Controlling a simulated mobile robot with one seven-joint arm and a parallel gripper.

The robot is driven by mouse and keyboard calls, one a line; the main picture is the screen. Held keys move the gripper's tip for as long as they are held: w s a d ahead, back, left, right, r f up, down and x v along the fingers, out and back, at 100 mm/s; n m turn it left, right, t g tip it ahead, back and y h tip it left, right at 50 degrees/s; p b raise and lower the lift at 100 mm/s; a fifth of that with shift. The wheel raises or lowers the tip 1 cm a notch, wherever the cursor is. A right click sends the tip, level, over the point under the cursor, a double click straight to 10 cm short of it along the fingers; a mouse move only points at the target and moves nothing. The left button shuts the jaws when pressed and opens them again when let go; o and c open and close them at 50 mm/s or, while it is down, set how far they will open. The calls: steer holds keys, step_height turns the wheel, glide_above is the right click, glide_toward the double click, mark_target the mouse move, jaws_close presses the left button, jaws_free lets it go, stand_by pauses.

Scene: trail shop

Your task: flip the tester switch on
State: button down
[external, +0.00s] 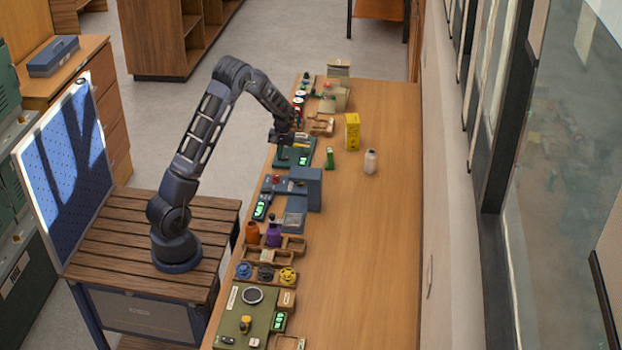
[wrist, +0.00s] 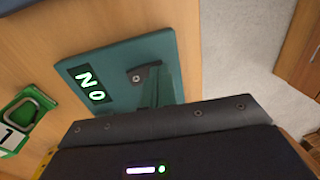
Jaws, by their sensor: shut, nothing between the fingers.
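The tester is a teal box (external: 284,163) on the near side of the long bench in the external view. In the wrist view its teal top (wrist: 120,62) carries a lit display (wrist: 92,87) that appears to read ON, turned sideways. A small dark grey metal switch part (wrist: 146,75) sits beside a raised teal piece, partly hidden behind my gripper's dark body. My gripper (external: 283,138) is shut and empty, pointing down right over the tester's far part. I cannot tell whether it touches the switch.
A yellow box (external: 352,132) and a white bottle (external: 370,162) stand to the right. A blue-grey device (external: 306,187) stands nearer the camera. The bench's right side is mostly clear.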

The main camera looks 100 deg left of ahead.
steer(key=shift+w, duration=0.15)
steer(key=shift+w+r, duration=0.25)
steer(key=shift+w, duration=0.4)
step_height(320, 180, up, 14)
steer(key=s, duration=0.2)
stand_by(0.6)
steer(key=shift+s+f, duration=0.1)
